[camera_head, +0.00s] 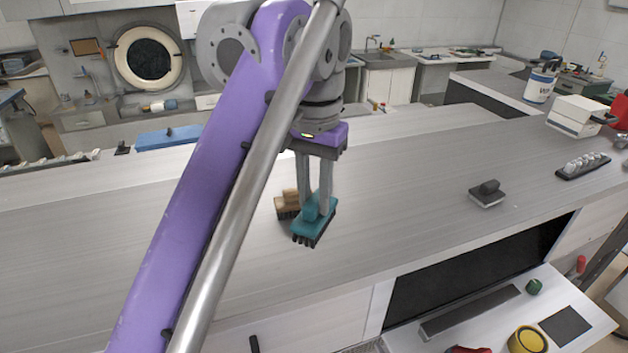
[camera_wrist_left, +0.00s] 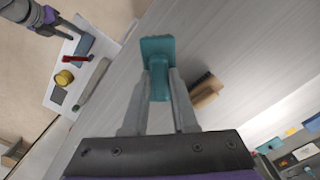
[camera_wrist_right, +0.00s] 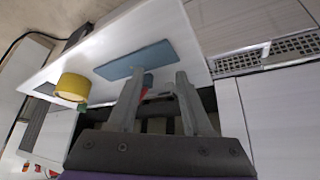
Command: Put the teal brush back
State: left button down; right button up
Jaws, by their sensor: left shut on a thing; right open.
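The teal brush (camera_head: 314,222) has a flat teal block with dark bristles pointing down. My left gripper (camera_head: 315,208) is shut on its handle, and the brush is over the grey counter, just in front of a tan brush (camera_head: 288,204). I cannot tell whether its bristles touch the counter. In the left wrist view the teal brush (camera_wrist_left: 158,62) sits between the fingertips, with the tan brush (camera_wrist_left: 206,90) to the right and apart. My right gripper (camera_wrist_right: 158,80) is open and empty, over the low white shelf; it is not visible in the head view.
A dark grey brush (camera_head: 488,193) stands on the counter at the right. A blue case (camera_head: 168,138) lies behind the counter's left part. A yellow roll (camera_head: 527,340) is on the lower white shelf. The counter between the teal and grey brushes is clear.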

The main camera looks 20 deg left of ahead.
aim_at(314, 224)
pick_arm(q)
jog(key=shift+s+f, duration=0.15)
jog(key=shift+f, duration=0.25)
pick_arm(e)
jog(key=shift+s, duration=0.15)
pick_arm(q)
notch_tip(314, 224, down, 5)
jog(key=shift+b, duration=0.65)
pick_arm(e)
jog(key=shift+s+f, duration=0.3)
jog(key=shift+f, duration=0.25)
jog(key=shift+s+f, duration=0.25)
jog(key=shift+f, duration=0.25)
pick_arm(q)
jog(key=shift+s+f+b, duration=0.1)
jog(key=shift+f+b, duration=0.2)
jog(key=shift+f, duration=0.1)
pick_arm(e)
jog(key=shift+s+f, duration=0.4)
pick_arm(q)
jog(key=shift+w, duration=0.25)
pick_arm(e)
jog(key=shift+w, duration=0.2)
pick_arm(q)
jog(key=shift+s+f+b, duration=0.1)
jog(key=shift+f+b, duration=0.2)
jog(key=shift+f, duration=0.4)
pick_arm(e)
jog(key=shift+s+f+g, duration=0.3)
jog(key=shift+f, duration=0.2)
